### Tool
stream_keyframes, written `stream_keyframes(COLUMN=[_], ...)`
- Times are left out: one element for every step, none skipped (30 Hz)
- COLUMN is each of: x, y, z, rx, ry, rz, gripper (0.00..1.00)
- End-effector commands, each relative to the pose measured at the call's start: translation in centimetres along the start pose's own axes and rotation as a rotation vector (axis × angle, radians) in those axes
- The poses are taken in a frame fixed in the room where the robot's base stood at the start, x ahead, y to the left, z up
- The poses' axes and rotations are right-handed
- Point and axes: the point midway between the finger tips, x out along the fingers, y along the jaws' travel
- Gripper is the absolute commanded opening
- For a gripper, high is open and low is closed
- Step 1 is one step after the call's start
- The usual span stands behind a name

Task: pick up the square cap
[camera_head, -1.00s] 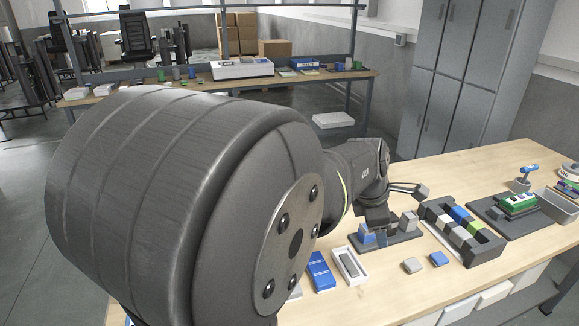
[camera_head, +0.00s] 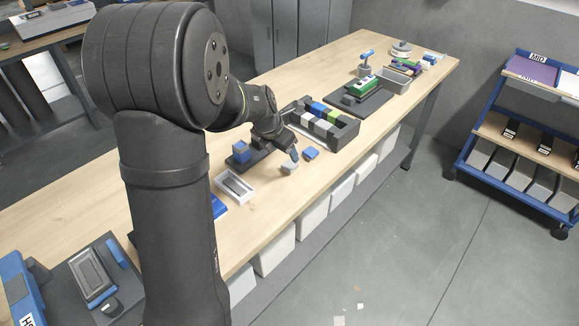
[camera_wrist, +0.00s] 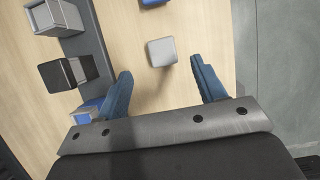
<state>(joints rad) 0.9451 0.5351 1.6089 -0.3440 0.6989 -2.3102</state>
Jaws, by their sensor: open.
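A small light grey square cap (camera_wrist: 162,52) lies flat on the wooden table in the wrist view. It also shows in the head view (camera_head: 289,168), partly overlapped by my gripper. A blue square cap (camera_head: 310,153) lies beside it, and its edge shows at the top of the wrist view (camera_wrist: 153,2). My gripper (camera_wrist: 161,66) is open, with its two blue fingers apart and nothing between their pads. The grey cap appears just beyond the fingertips, roughly midway between them. My gripper (camera_head: 293,152) is low over the table in the head view.
A dark base (camera_wrist: 82,44) with grey, black and blue blocks stands close to my left finger. A dark tray (camera_head: 345,132) of coloured blocks is behind the caps. A white box (camera_head: 234,187) lies to the left. The table's front edge is close on the right in the wrist view.

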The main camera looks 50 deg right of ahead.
Motion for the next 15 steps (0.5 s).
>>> stream_keyframes(x=[0.6,0.9,1.1,1.3,1.4,1.6,1.7,1.8,2.1,2.4,2.8,3.3,3.8,4.3,4.9], y=[0.0,0.0,0.0,0.0,0.0,0.0,0.0,0.0,0.0,-0.1,-0.1,-0.2,-0.2,-0.3,-0.3], z=[0.0,0.0,0.0,0.0,0.0,0.0,-0.1,-0.1,-0.1,-0.2,-0.3,-0.4,-0.5,-0.6,-0.7], rx=[0.0,0.0,0.0,0.0,0.0,0.0,0.0,0.0,0.001,0.001,0.001,0.001,0.001,0.001,0.0], ry=[0.001,0.0,0.0,0.0,0.0,0.0,0.0,0.001,0.001,0.001,0.001,0.003,0.003,0.002,0.003], rz=[-0.001,0.0,0.0,0.0,0.0,0.0,0.0,0.0,0.0,0.001,0.0,-0.001,-0.001,-0.001,-0.001], gripper=[0.64,0.64,0.64,0.64,0.64,0.64,0.64,0.64,0.64,0.64,0.64,0.64,0.64,0.64,0.64])
